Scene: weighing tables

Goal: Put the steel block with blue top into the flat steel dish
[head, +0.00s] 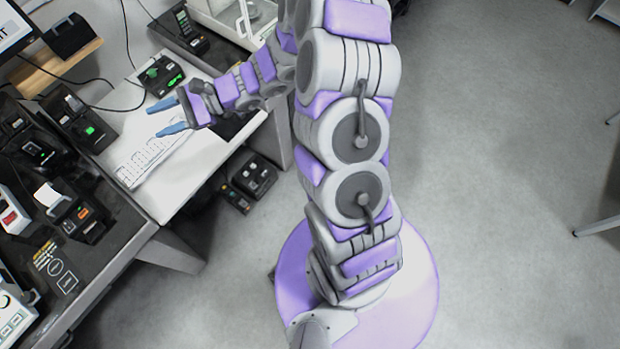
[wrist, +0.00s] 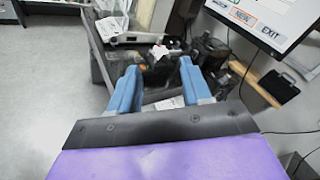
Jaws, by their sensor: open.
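My gripper (head: 157,120) is open, with its two blue fingers apart and nothing between them. In the head view it hangs over the light work surface, above a white keyboard. In the wrist view the gripper (wrist: 158,68) shows its fingers spread towards dark devices farther off. I cannot make out the steel block with blue top in either view. I cannot make out the flat steel dish either.
The keyboard (head: 148,160) lies on the light table (head: 190,172). A black device with a green display (head: 162,76) stands behind my gripper. Several dark devices crowd the left bench. A monitor (wrist: 268,18) is at the wrist view's upper right. Open floor (head: 510,150) lies right.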

